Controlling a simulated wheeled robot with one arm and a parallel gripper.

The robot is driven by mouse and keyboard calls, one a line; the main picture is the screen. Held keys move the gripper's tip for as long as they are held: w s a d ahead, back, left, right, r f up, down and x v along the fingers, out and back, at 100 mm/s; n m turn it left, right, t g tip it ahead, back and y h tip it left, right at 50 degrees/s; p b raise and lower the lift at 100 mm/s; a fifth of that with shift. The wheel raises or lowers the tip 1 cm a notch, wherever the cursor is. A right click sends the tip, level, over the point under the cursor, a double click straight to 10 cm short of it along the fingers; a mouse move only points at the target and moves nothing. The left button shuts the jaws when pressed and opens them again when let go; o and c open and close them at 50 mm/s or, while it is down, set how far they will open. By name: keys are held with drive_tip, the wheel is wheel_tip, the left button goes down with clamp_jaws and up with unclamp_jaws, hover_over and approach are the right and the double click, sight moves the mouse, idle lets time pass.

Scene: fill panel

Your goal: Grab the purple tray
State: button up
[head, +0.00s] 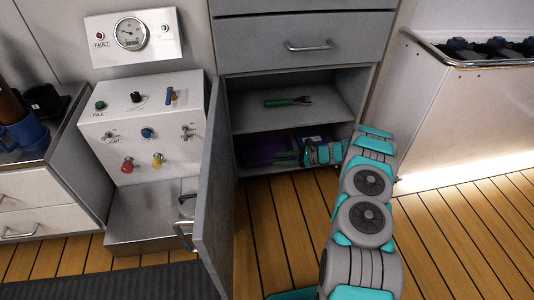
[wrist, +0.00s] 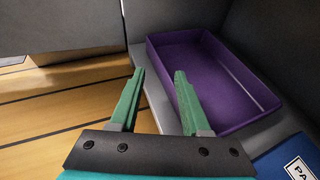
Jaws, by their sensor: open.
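The purple tray (wrist: 228,112) lies on the bottom shelf of the open cabinet. It is empty, with raised walls, and its near side wall is close to my gripper in the wrist view. In the head view the tray (head: 262,150) is dark and partly hidden behind my gripper. My gripper (wrist: 157,82) is open, its two green fingers apart with nothing between them. The right fingertip overlaps the tray's near wall in the wrist view; I cannot tell whether it touches. My gripper also shows inside the lower cabinet in the head view (head: 287,158).
The grey cabinet door (head: 212,185) stands open on the left. A green-handled tool (head: 288,101) lies on the middle shelf above. A blue labelled item (wrist: 292,158) lies right of the tray. The wooden floor (head: 275,230) before the cabinet is clear.

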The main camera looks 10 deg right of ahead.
drive_tip(key=shift+b+x, duration=0.3)
drive_tip(key=shift+x, duration=2.5)
drive_tip(key=shift+r, duration=0.1)
drive_tip(key=shift+c, duration=0.3)
clamp_jaws()
